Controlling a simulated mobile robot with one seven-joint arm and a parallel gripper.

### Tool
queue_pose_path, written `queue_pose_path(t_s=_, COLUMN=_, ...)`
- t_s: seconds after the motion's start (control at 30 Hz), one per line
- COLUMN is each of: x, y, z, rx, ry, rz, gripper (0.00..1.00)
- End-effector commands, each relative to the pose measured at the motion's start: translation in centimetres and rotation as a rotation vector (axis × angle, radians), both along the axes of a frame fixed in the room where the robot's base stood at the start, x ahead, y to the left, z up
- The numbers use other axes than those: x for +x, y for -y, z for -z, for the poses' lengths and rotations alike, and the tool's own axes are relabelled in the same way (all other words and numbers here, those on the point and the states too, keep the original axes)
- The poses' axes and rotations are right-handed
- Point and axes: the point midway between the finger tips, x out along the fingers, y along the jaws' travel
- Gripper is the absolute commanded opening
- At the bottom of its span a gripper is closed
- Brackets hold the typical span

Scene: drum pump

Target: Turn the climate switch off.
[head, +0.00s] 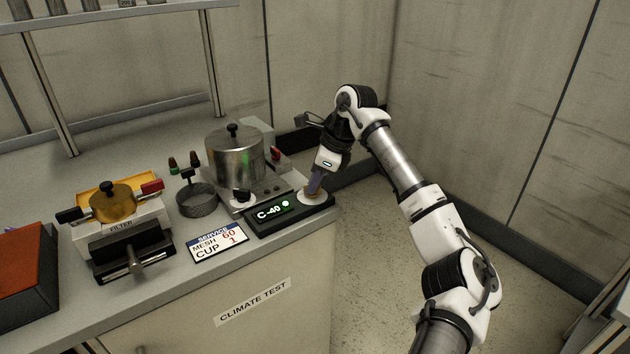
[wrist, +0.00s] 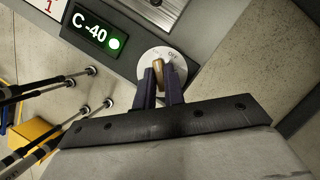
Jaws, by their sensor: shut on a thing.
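The climate switch is a brass-coloured lever knob (wrist: 159,76) on a round white dial (wrist: 150,54), at the end of a black panel (head: 262,220). In the wrist view the word OFF shows on the dial, up and right of the knob; the other marking is too small to read. The knob's tip points nearly straight up there, slightly left of OFF. The display (wrist: 92,36) reads C-40 and a green lamp (wrist: 115,43) beside it is lit. My gripper (head: 314,187) is shut on the knob, its two dark fingers on either side. In the head view the fingers mostly hide the knob.
A metal pot (head: 234,158) with a lid stands behind the panel. A mesh ring (head: 196,200), a SERVICE card (head: 217,243) and a filter unit (head: 120,225) are on the bench to the left. The bench's right edge is close to the dial, with open floor beyond.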

Motion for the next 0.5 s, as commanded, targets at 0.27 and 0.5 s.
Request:
queue_pose_path(t_s=0.27, x=-0.10, y=0.10, z=0.20, rx=-0.003, ry=0.001, rz=0.106, gripper=0.00)
queue_pose_path(t_s=0.5, x=-0.20, y=0.06, z=0.29, rx=-0.003, ry=0.002, rz=0.293, gripper=0.00)
